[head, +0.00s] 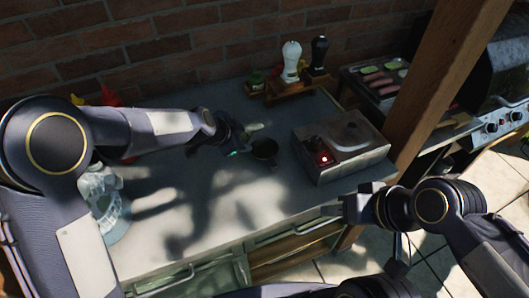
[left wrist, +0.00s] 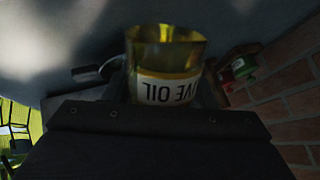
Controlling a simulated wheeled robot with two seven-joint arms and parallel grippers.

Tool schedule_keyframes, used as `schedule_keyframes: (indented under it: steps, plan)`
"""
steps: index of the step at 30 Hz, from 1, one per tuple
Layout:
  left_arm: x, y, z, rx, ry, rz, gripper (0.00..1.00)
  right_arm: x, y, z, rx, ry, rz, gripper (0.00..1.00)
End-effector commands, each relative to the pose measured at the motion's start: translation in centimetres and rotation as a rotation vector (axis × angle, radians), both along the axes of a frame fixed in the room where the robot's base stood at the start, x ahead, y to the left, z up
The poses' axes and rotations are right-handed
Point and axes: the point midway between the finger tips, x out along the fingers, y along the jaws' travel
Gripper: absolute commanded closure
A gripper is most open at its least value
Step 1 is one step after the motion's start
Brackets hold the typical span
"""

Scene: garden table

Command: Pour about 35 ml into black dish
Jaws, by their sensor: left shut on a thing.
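My left gripper (head: 238,141) is shut on the olive oil bottle (left wrist: 165,62), a yellow glass bottle with a white label. In the left wrist view the label's letters are upside down. In the head view the bottle is small and dark, mostly hidden by the gripper, and seems tilted. The black dish (head: 265,149) stands on the table just right of the left gripper. Whether any oil is flowing or in the dish is too dark to tell. My right gripper (head: 338,209) is near the table's front right edge, apart from the dish; its finger gap is unclear.
A metal burner box (head: 341,150) with a red light stands right of the dish. White (head: 291,62) and black (head: 319,55) shakers stand on a wooden rack behind. A glass jug (head: 103,205) is at the left front. The middle front of the table is clear.

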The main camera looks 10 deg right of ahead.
Motion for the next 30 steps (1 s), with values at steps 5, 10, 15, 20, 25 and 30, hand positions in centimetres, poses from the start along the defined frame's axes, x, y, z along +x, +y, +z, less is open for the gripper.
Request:
schedule_keyframes:
  steps: [5,10,15,20,25,30]
  plan:
    - [0.05,-0.03,0.19,-0.006,-0.002,0.000,0.79,0.00,-0.01,-0.06,0.000,0.000,0.000,0.64]
    - [0.05,-0.03,0.18,-0.005,-0.001,0.000,0.79,0.01,0.00,-0.04,0.000,-0.001,0.000,0.64]
    - [0.04,-0.02,0.16,-0.005,-0.001,0.000,0.79,0.01,0.00,-0.04,0.000,-0.001,0.000,0.64]
    - [0.04,-0.03,0.15,-0.005,-0.001,0.000,0.79,0.01,0.00,-0.04,0.000,0.000,0.000,0.64]
    - [0.05,-0.02,0.12,-0.005,-0.001,0.000,0.79,0.01,-0.01,-0.09,0.000,0.000,0.000,0.64]
    - [0.07,-0.03,-0.10,-0.023,-0.003,0.001,0.79,0.01,-0.01,-0.99,0.000,0.000,0.000,0.64]
